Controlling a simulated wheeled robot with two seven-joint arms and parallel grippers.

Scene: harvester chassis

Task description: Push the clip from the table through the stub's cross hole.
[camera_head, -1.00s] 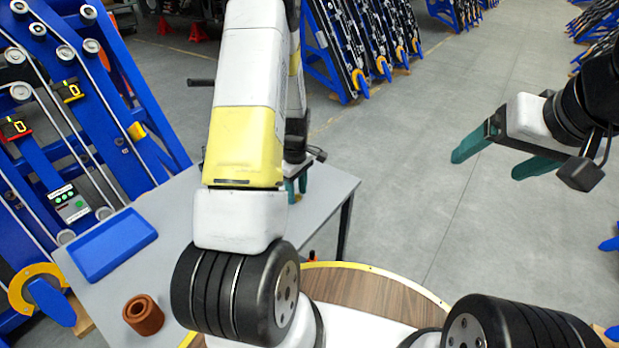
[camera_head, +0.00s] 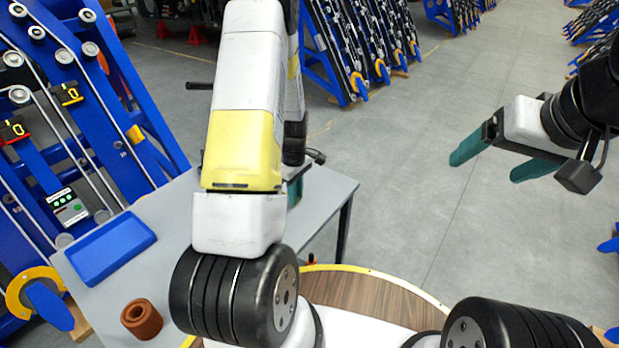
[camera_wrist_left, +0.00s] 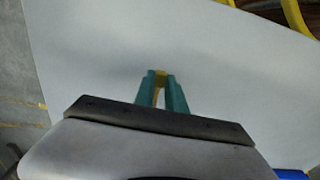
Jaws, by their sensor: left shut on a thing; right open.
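My left gripper (camera_wrist_left: 161,76) is shut on a small yellow piece, likely the clip (camera_wrist_left: 161,74), which shows between its green fingertips in the left wrist view, over the grey table (camera_wrist_left: 90,60). In the head view the left gripper (camera_head: 295,190) is mostly hidden behind my arm. Whether the clip touches the table cannot be told. A blue stub (camera_head: 50,304) sticks out by a yellow arc-shaped part on the blue chassis at the lower left; its cross hole cannot be made out. My right gripper (camera_head: 505,163) is open and empty, over the floor at the right.
A blue tray (camera_head: 110,246) and a reddish-brown ring-shaped part (camera_head: 142,318) are on the table's left side. The blue chassis (camera_head: 125,150) with rollers stands along the left. Racks (camera_head: 345,50) stand at the back. The floor between the table and right gripper is clear.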

